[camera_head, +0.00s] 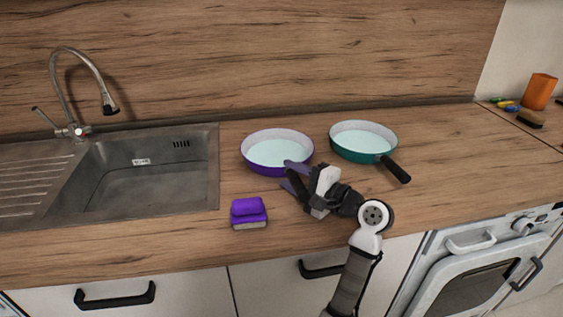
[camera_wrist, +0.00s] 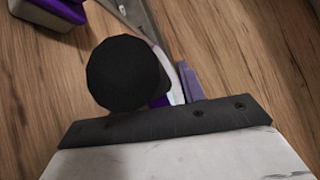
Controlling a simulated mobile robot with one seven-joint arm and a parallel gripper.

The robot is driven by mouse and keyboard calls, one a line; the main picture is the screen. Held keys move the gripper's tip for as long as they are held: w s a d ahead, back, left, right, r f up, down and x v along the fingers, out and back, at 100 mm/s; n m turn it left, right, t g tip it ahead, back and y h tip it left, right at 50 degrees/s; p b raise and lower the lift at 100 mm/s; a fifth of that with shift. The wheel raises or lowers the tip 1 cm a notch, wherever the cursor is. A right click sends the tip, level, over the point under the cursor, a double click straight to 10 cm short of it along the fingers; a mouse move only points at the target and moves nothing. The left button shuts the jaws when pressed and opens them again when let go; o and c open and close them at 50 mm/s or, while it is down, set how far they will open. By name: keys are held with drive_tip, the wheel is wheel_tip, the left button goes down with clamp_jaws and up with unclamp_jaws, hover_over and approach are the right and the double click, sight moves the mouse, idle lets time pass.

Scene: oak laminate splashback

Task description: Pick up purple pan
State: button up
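The purple pan (camera_head: 249,163) stands on the wooden worktop between the sink and a green pan, its inside pale. Its handle points toward my gripper and is mostly hidden by it in the head view. My gripper (camera_head: 292,178) is at the pan's near right side, with its two purple-grey fingertips apart, around the handle. In the wrist view the black round handle end (camera_wrist: 128,74) is very close and covers most of the pan; a sliver of purple rim (camera_wrist: 160,101) shows beside it. One finger (camera_wrist: 190,82) shows right of the handle; the other is hidden.
The green pan (camera_head: 362,142) with a black handle stands close by on the right. A purple sponge (camera_head: 248,211) lies left of my gripper. The sink (camera_head: 150,180) and tap (camera_head: 75,130) are at left. An orange cup (camera_head: 539,92) and a brush are far right.

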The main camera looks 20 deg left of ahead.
clamp_jaws()
drive_tip(key=shift+r, duration=0.1)
drive_tip(key=shift+r, duration=0.2)
idle(0.3)
